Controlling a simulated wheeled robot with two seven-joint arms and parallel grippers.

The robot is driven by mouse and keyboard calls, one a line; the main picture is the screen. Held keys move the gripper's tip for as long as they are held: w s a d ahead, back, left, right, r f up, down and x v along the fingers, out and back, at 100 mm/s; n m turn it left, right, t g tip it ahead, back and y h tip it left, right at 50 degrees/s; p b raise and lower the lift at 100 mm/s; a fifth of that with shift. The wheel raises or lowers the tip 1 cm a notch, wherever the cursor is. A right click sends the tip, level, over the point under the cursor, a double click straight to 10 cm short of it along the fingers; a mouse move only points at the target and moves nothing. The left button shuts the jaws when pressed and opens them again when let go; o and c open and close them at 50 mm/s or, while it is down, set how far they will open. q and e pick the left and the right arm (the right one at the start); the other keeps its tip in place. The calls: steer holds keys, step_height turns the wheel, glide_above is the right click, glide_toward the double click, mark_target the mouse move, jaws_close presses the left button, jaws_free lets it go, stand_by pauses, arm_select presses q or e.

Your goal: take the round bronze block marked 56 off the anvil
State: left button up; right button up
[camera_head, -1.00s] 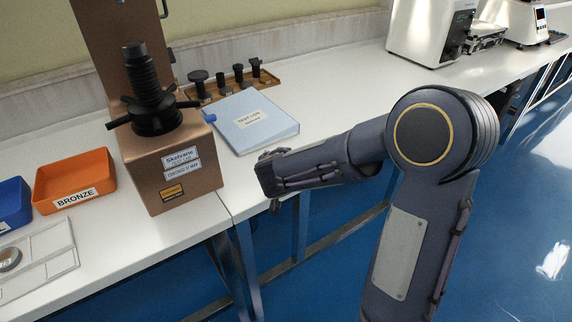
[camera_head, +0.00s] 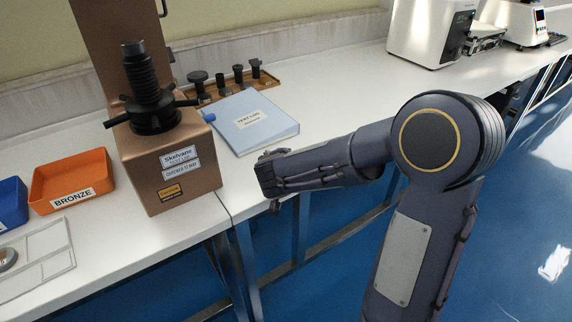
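The hardness tester (camera_head: 172,172) has a bronze-coloured body with a black screw and handwheel (camera_head: 152,110). The anvil (camera_head: 133,47) is the dark top of that screw. I see no bronze block on it. A round metallic block (camera_head: 7,259) lies on a white tray (camera_head: 58,262) at the left edge, partly cut off. I cannot read a number on it. My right gripper (camera_head: 268,180) is right of the tester, beside the bench's front edge and away from the anvil. I cannot tell whether its fingers are open. My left gripper is out of view.
An orange bin labelled BRONZE (camera_head: 72,188) and a blue bin (camera_head: 10,203) stand left of the tester. A blue folder (camera_head: 250,122) and a wooden rack of black parts (camera_head: 235,84) lie to its right.

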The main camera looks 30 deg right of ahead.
steer(key=o, duration=1.3)
steer(key=shift+f, duration=0.1)
steer(key=c, duration=0.3)
steer(key=v, duration=0.2)
steer(key=r+v, duration=0.1)
steer(key=v, duration=0.5)
steer(key=shift+w+d+r+p, duration=0.2)
steer(key=shift+w+r+p, duration=0.1)
steer(key=shift+p, duration=0.1)
